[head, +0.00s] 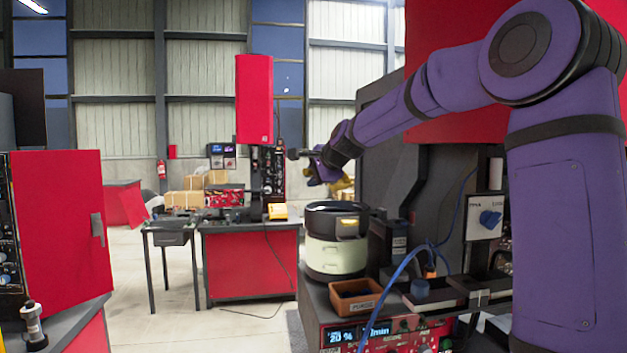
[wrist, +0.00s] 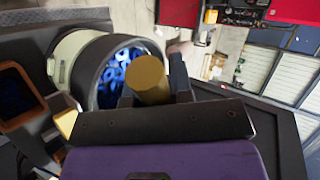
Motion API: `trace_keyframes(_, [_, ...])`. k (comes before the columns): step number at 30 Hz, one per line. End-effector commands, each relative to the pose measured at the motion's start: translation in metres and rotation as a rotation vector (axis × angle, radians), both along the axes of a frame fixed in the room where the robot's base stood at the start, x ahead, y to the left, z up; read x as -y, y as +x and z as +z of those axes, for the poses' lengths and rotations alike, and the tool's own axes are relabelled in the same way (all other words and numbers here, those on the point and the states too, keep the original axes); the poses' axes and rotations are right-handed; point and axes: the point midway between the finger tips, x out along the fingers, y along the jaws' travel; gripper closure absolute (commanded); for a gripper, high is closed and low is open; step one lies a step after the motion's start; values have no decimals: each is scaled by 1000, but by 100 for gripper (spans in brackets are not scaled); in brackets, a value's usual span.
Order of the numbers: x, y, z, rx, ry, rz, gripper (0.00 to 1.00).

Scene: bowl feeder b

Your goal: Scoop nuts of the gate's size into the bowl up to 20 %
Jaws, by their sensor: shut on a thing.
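The bowl feeder, a cream drum (head: 336,257) with a black rim, stands on the machine at centre. Its bowl (wrist: 88,78) also shows in the wrist view, with several blue-lit ring-shaped nuts (wrist: 120,62) inside. My gripper (head: 320,172) is above the bowl's back edge. In the wrist view my gripper (wrist: 152,92) is shut on a yellow cylinder (wrist: 149,76), likely the scoop's handle. The scoop's far end is hidden, so I cannot tell its contents.
A brown open box (head: 357,298) stands in front of the drum. A display (head: 358,335) below reads 20 %. A blue hose (head: 388,285) and dark trays lie to the right. A dark machine wall (head: 378,150) rises behind my arm. Open floor lies to the left.

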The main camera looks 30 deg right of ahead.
Motion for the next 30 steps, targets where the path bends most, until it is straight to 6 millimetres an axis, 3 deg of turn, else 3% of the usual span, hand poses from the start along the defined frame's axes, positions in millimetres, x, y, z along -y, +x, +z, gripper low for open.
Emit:
trace_keyframes(11, [-2, 4, 8, -144, -26, 2, 100])
trace_keyframes(30, [-2, 12, 25, -587, -95, 1, 100])
